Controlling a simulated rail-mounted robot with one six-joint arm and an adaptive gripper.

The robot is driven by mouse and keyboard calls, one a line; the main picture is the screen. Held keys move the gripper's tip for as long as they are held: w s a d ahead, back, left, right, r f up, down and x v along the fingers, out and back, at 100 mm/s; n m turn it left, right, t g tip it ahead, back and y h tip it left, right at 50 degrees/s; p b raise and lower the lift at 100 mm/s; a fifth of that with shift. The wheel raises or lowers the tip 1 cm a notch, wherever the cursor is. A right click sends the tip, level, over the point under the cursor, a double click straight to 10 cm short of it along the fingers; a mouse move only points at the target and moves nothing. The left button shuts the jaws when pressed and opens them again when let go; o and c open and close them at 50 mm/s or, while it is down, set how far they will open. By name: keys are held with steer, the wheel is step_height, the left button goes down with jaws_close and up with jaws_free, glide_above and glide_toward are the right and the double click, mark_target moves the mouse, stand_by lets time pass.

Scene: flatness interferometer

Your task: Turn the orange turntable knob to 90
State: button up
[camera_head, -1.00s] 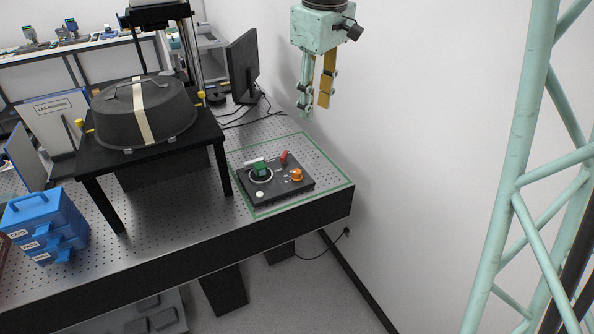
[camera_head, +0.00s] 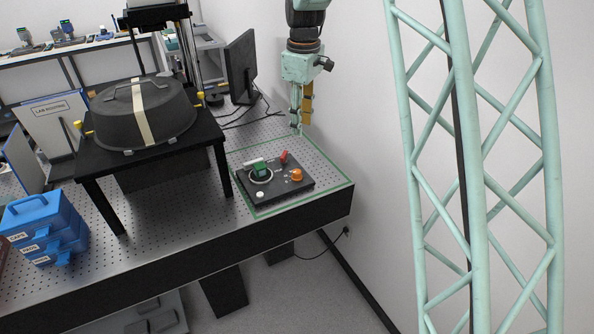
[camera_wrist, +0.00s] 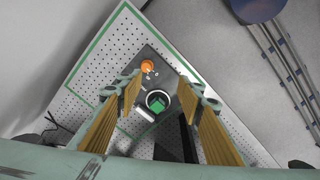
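The orange turntable knob (camera_head: 297,174) sits on the right part of a black control plate (camera_head: 285,193) on the perforated table. In the wrist view the knob (camera_wrist: 147,66) is near the top, beyond the fingertips, with small white marks beside it. My gripper (camera_head: 299,128) hangs above the back edge of the green-outlined area, apart from the knob. In the wrist view my gripper (camera_wrist: 163,90) has its two padded fingers spread wide with nothing between them. A green block (camera_head: 260,167) sits in a white-ringed round turntable (camera_wrist: 158,100) on the plate.
A red part (camera_head: 283,156), a white bar and a white button (camera_head: 260,195) are also on the plate. A black stand with a dark domed cover (camera_head: 145,115) is to the left. A monitor (camera_head: 241,66) stands behind. The perforated surface around the plate is clear.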

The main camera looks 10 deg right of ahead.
steer(key=n, duration=0.2)
glide_above(297, 171)
step_height(297, 171, down, 12)
steer(key=shift+r+g, duration=0.15)
steer(key=shift+g, duration=0.15)
steer(key=shift+s, duration=0.1)
steer(key=shift+f+p, duration=0.5)
steer(key=shift+f, duration=6.45)
steer(key=c, duration=0.8)
